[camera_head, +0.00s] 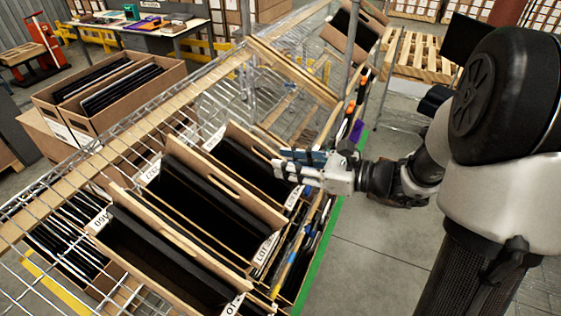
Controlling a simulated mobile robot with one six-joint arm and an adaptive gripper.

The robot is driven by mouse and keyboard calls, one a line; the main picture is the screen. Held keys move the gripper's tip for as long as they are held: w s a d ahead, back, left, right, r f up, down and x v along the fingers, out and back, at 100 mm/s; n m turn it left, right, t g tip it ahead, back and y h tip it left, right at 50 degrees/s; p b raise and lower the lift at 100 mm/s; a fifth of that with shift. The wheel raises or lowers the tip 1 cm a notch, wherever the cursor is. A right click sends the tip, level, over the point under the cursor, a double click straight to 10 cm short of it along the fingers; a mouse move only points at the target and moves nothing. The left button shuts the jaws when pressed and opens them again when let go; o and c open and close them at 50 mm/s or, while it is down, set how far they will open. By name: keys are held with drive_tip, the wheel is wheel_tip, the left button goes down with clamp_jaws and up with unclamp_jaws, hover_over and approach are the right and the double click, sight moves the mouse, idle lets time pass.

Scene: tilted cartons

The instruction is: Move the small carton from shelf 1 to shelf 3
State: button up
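Several open brown cartons with dark contents sit tilted in a row on the wire rack. The far carton of this row (226,131) looks the smallest, with a handle slot in its side. A middle carton (185,160) and a near carton (122,196) stand beside it, with white printed labels. I cannot tell which shelf carries which number. My gripper (280,165) points left at the right end of the far carton. It overlaps that carton's edge in the picture; contact and finger opening are unclear. The carton's lower right part is hidden.
Another brown carton (352,38) stands at the rack's far end. Empty wire shelving (215,105) lies beyond the row. Thin metal posts rise near my gripper. A wooden pallet (418,57) stands behind; grey floor (385,245) is open at right.

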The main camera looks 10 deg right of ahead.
clamp_jaws()
idle(0.4)
drive_tip(key=shift+r, duration=0.2)
idle(0.9)
wheel_tip(320, 180, up, 8)
drive_tip(key=p, duration=0.7)
drive_tip(key=shift+f, duration=0.1)
